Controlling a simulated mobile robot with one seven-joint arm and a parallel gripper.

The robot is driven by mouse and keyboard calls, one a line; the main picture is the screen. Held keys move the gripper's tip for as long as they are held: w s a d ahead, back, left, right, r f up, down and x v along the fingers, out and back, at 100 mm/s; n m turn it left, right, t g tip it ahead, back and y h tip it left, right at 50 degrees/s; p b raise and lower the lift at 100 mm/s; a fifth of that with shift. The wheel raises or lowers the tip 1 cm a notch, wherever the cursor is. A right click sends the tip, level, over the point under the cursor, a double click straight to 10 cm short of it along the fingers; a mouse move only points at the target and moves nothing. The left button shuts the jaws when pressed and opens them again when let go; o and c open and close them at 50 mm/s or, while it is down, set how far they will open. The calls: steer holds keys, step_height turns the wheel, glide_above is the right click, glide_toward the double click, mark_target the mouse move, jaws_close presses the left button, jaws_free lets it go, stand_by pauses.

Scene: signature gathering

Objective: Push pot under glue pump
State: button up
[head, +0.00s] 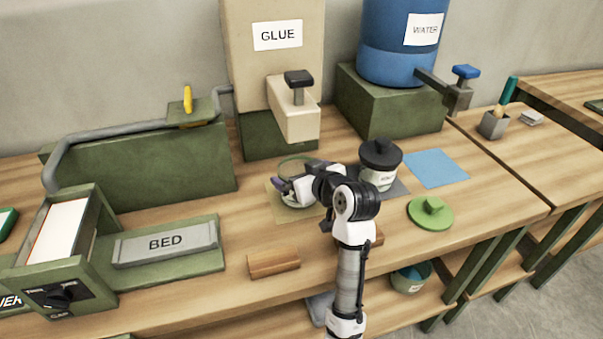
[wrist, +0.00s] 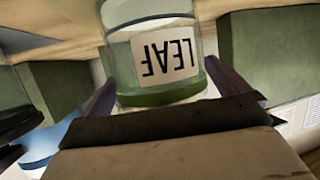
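The glue pump (head: 294,115) is a beige block labelled GLUE, with a spout and a dark top knob. A clear glass pot (head: 297,163) stands on a tan mat (head: 284,212) below and in front of the spout, partly hidden by my gripper. In the wrist view the pot (wrist: 165,52) shows a LEAF label, upside down, and a green band. My gripper (head: 287,186) is low at the pot's near side. In the wrist view its fingers (wrist: 160,88) are spread, one on each side of the pot; whether they touch it is unclear.
A pot with a black lid (head: 380,158) stands close right of my arm. A green lid (head: 431,213), blue mat (head: 436,167) and blue water tank (head: 385,50) are further right. A wooden block (head: 273,263) and BED unit (head: 167,243) lie left.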

steer(key=b+v, duration=0.2)
steer(key=v, duration=1.1)
steer(key=shift+s+d+r, duration=0.2)
steer(key=shift+s, duration=0.1)
